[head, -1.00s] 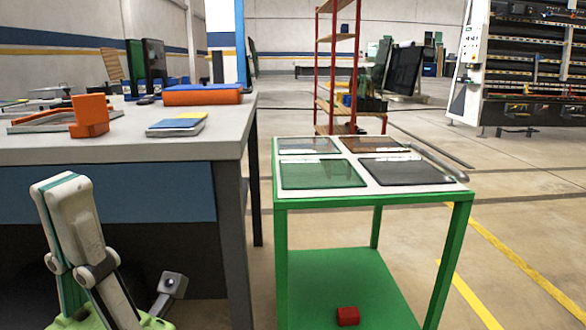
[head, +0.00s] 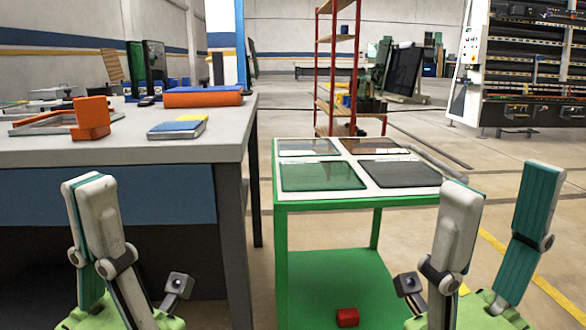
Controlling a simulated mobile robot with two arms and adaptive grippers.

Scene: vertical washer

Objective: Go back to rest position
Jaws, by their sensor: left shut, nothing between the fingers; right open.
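My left gripper (head: 86,188) is in the lower left of the head view. Its white and teal fingers are close together with nothing between them. It is in front of the grey workbench and apart from it. My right gripper (head: 500,182) is in the lower right. Its two fingers are spread wide apart, with only floor seen between them. It is in front of the right side of the green cart (head: 376,201), with one finger overlapping the cart's right corner in the picture.
The workbench (head: 180,150) on the left holds an orange block (head: 92,118), an orange case (head: 203,97) and a blue and yellow booklet (head: 178,128). Several glass panels lie on the cart top. A red block (head: 347,317) sits on its lower shelf. Floor is clear at right.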

